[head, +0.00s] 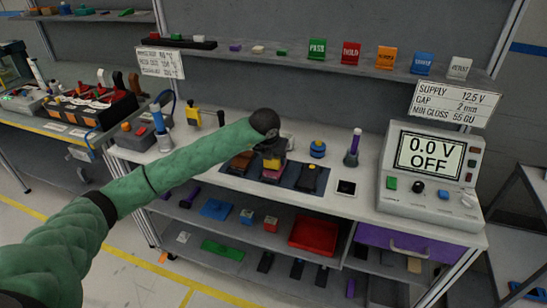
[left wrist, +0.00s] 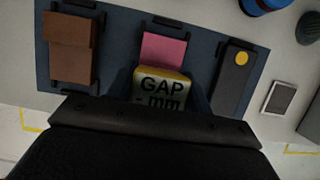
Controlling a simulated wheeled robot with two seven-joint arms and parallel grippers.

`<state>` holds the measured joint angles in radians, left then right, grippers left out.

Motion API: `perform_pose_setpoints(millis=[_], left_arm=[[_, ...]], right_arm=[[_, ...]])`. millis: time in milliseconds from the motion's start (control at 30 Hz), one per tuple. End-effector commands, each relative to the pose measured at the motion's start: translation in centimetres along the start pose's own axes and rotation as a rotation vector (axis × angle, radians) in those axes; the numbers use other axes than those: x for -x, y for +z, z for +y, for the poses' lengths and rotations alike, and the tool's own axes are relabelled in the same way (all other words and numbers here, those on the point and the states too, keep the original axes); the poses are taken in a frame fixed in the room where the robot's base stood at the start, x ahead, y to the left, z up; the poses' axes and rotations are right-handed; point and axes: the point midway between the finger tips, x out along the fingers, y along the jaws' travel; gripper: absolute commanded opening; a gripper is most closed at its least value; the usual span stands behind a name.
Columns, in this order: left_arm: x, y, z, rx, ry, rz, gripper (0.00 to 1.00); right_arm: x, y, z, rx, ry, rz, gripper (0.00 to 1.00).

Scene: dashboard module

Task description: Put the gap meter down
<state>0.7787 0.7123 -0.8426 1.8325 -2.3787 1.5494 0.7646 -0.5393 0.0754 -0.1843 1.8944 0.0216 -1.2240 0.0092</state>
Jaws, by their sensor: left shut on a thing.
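The gap meter (left wrist: 162,92) is a yellow-edged block with a pale display reading "GAP - mm". My left gripper (left wrist: 160,100) is shut on it, with dark fingers at its sides. In the head view the left gripper (head: 272,152) points down at the dark blue mat on the bench, and the yellow of the gap meter (head: 271,164) shows below it. The mat (left wrist: 207,50) holds a brown piece (left wrist: 70,50), a pink piece (left wrist: 163,48) and a black device with a yellow button (left wrist: 235,68). The meter overlaps the pink piece's near end; contact cannot be told. My right gripper is not in view.
A blue-and-yellow round item (head: 318,149), a purple-topped tool (head: 353,148) and a small dark-faced square (head: 346,188) stand right of the mat. The supply unit (head: 430,170) reads "0.0 V OFF". A yellow-and-black tool (head: 193,116) stands left. Lower shelves hold a red tray (head: 314,235).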

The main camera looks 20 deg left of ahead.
Motion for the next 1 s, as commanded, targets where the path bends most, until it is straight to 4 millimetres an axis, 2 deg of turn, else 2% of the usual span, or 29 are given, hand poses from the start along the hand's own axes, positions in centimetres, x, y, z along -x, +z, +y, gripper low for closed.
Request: perform_pose_setpoints(millis=[100, 267, 900, 933, 1000], left_arm=[[-0.5, -0.2, 0.0, 0.000, -0.001, -0.001, 0.24], [-0.8, -0.3, 0.0, 0.000, -0.001, -0.001, 0.24], [-1.0, -0.4, 0.0, -0.001, 0.000, -0.001, 0.24], [-1.0, -0.4, 0.0, -0.001, 0.000, -0.001, 0.57], [-1.0, -0.4, 0.0, -0.001, 0.000, -0.001, 0.70]], right_arm=[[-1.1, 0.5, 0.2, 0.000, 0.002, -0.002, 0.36], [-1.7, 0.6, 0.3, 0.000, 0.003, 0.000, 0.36], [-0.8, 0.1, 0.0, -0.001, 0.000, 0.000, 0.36], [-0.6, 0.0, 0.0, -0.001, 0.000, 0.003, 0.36], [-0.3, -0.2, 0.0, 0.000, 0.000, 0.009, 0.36]])
